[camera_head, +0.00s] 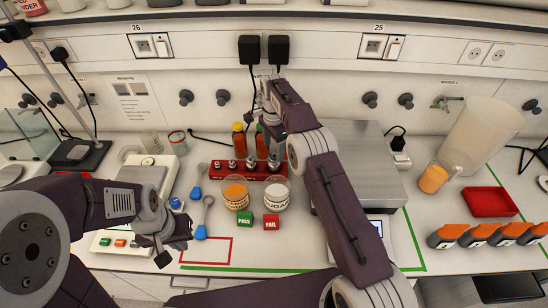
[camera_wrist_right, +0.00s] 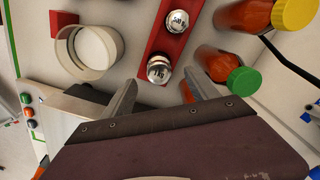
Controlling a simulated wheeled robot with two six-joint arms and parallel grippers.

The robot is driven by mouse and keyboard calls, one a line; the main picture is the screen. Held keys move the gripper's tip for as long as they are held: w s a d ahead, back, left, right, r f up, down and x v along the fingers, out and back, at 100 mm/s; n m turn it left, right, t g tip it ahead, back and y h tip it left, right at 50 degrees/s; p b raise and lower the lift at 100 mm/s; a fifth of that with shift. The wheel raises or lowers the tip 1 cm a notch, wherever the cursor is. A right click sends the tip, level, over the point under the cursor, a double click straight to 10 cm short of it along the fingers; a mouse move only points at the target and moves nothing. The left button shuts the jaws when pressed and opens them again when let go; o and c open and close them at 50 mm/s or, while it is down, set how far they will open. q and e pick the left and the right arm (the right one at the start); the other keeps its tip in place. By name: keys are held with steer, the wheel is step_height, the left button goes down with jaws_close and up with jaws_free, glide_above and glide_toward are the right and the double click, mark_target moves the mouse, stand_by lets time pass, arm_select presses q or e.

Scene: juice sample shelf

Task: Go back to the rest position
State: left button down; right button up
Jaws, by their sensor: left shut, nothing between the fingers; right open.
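In the head view my left gripper (camera_head: 172,248) is low over the left part of the bench, beside the white scale. Its jaws are shut and hold nothing. My right arm reaches up across the middle of the bench. In the right wrist view my right gripper (camera_wrist_right: 160,78) is open and empty, its fingers spread above a red rack (camera_wrist_right: 165,48) of metal weights (camera_wrist_right: 159,70). Orange bottles with a green cap (camera_wrist_right: 243,80) and a yellow cap (camera_wrist_right: 293,12) are close to its right finger. In the head view my right arm partly hides these.
Jars of orange powder (camera_head: 236,195) and sugar (camera_head: 276,195) stand mid-bench, behind a green PASS block (camera_head: 243,220) and red FAIL block (camera_head: 271,222). A silver instrument (camera_head: 372,165) is right of my right arm. A large beaker (camera_head: 480,135) and red tray (camera_head: 490,203) are farther right.

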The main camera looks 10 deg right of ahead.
steer(key=shift+r, duration=0.3)
step_height(320, 180, up, 7)
steer(key=w+d+t, duration=0.1)
steer(key=s+d+r+b, duration=0.1)
steer(key=s+d+r, duration=0.3)
steer(key=s, duration=0.5)
steer(key=s+f+n, duration=0.6)
steer(key=s, duration=0.5)
steer(key=s+d+f+n, duration=0.1)
steer(key=s+f+n, duration=0.4)
steer(key=s, duration=0.6)
steer(key=shift+f+n, duration=0.4)
steer(key=shift+n, duration=0.8)
